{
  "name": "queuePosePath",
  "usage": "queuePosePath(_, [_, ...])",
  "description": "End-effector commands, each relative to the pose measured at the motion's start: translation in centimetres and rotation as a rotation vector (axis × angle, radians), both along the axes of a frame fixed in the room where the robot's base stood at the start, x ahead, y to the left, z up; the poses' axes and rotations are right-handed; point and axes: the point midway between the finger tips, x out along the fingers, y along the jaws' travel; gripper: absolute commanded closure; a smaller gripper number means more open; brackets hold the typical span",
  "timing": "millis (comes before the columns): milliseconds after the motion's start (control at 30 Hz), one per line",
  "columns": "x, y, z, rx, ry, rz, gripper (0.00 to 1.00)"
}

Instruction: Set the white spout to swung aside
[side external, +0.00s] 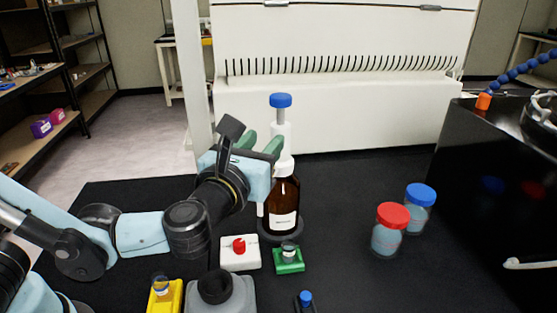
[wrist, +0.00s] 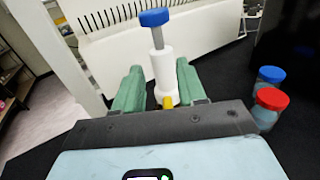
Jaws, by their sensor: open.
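A brown bottle (side external: 285,198) with a white label stands upright on the black bench. A white dispenser head (side external: 283,137) with a grey plunger and blue knob (side external: 280,100) tops it. In the wrist view, the white dispenser body (wrist: 163,72) stands upright, with a small yellow piece (wrist: 168,102) low on its near side. My gripper (side external: 262,142) is open, its green fingers at the dispenser head's height. In the wrist view the fingers (wrist: 160,88) lie either side of the dispenser body, with gaps. The white spout cannot be clearly made out; my gripper hides part of that area.
Red-capped (side external: 389,232) and blue-capped (side external: 420,207) jars stand to the right. A black cabinet (side external: 480,190) bounds the right.

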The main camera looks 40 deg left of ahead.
Motion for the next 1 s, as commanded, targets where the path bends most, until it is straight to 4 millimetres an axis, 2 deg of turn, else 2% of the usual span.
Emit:
queuePosePath(33, [0.0, 0.0, 0.0, 0.000, 0.000, 0.000, 0.60])
queuePosePath(167, [0.3, -0.2, 0.0, -0.033, -0.001, 0.008, 0.80])
queuePosePath(300, [1.6, -1.0, 0.0, -0.232, -0.006, 0.058, 1.00])
queuePosePath(633, [5.1, -4.6, 0.1, -1.042, -0.108, 0.377, 1.00])
queuePosePath(800, [5.7, -6.5, 0.3, -1.418, -0.231, 0.605, 1.00])
queuePosePath(1000, [5.2, -8.7, 0.8, -1.780, -0.454, 0.913, 1.00])
